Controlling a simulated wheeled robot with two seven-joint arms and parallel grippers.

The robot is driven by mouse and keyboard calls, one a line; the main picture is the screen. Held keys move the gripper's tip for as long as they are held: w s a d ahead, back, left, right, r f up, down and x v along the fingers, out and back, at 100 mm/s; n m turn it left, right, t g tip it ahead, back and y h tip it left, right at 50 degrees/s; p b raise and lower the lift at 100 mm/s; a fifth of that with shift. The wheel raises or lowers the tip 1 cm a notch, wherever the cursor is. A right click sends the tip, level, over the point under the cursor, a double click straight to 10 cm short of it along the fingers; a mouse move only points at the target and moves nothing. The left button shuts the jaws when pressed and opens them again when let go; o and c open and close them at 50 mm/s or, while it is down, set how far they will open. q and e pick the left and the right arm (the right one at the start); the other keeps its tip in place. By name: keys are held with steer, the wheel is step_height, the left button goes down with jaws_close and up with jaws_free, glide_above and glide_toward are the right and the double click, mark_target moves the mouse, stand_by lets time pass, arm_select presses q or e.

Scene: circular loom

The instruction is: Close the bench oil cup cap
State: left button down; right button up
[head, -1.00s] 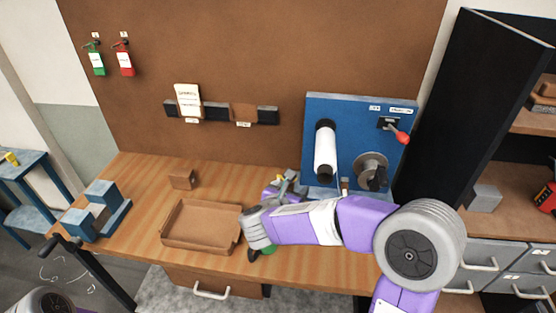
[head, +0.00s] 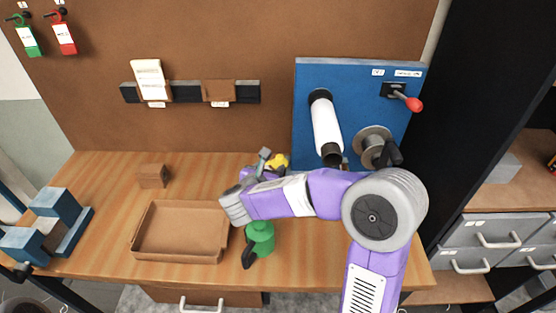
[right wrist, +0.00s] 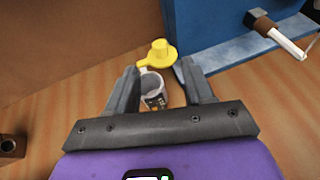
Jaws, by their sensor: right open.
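The oil cup (right wrist: 152,88) is a small grey cup with a dark patterned front, standing on the bench in the right wrist view. Its yellow cap (right wrist: 158,54) appears swung up and back from the mouth, on the far side. In the head view the yellow cap (head: 279,160) shows just behind my gripper, and the cup body is hidden by my arm. My right gripper (right wrist: 158,72) is open, with its fingers on either side of the cup and cap. Nothing is held; I cannot tell whether a finger touches the cup. My left gripper is out of view.
A green can (head: 260,238) with a dark handle stands below my right forearm. An empty brown tray (head: 180,258) lies to its left. The blue panel (head: 350,75) with a white roll, a round knob and a red lever rises behind. A brown block (head: 152,176) sits at the back left.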

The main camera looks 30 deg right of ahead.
mark_target(279, 158)
steer(key=x, duration=0.9)
steer(key=shift+w+d+f+b, duration=0.1)
steer(key=shift+w+f+b, duration=0.1)
steer(key=shift+b, duration=0.1)
steer(key=shift+c, duration=0.4)
jaws_close()
